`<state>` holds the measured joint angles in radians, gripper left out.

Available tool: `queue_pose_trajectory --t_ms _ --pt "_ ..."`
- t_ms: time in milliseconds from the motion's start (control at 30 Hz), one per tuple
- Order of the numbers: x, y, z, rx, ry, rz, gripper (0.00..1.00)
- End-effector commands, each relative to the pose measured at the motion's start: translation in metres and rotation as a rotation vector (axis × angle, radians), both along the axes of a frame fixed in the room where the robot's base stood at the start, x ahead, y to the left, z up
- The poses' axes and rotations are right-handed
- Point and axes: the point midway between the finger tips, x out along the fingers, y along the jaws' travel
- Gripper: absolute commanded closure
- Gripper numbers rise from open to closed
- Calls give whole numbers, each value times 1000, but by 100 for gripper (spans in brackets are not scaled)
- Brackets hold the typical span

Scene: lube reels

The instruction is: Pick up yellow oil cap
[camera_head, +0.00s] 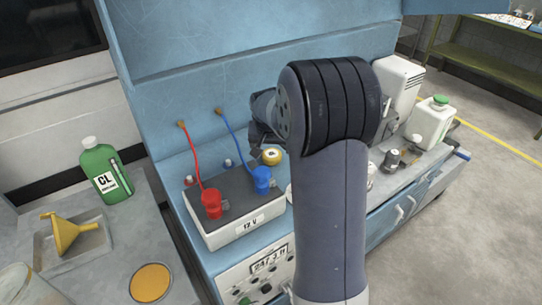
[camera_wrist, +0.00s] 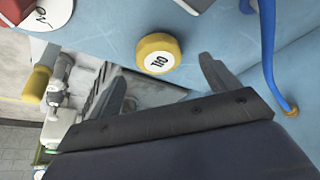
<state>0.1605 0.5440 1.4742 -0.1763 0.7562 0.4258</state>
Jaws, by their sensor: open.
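The yellow oil cap (camera_wrist: 158,54) has a white top lettered "OIL" and sits on the blue surface in the wrist view. It also shows in the head view (camera_head: 272,157), just right of the blue clamp and partly beside my arm. My gripper (camera_wrist: 161,83) is open and empty. Its two dark fingers are spread apart, and the cap lies just beyond the gap between their tips, apart from them. In the head view my gripper (camera_head: 258,135) is largely hidden behind my arm, close to the cap.
A 12 V battery (camera_head: 247,226) with a red clamp (camera_head: 211,203) and a blue clamp (camera_head: 262,181) stands left of the cap; cables rise behind it. A green bottle (camera_head: 104,172) and yellow funnel (camera_head: 68,233) are at left. A white jug (camera_head: 432,124) stands at right.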

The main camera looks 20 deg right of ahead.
Motion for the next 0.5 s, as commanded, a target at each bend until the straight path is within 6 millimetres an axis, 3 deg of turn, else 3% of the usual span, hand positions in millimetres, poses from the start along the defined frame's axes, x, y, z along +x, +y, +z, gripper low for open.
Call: queue_pose_trajectory --t_ms 233,500 --pt "10 -7 -33 0 5 0 18" --pt "14 -9 -43 0 1 0 18"
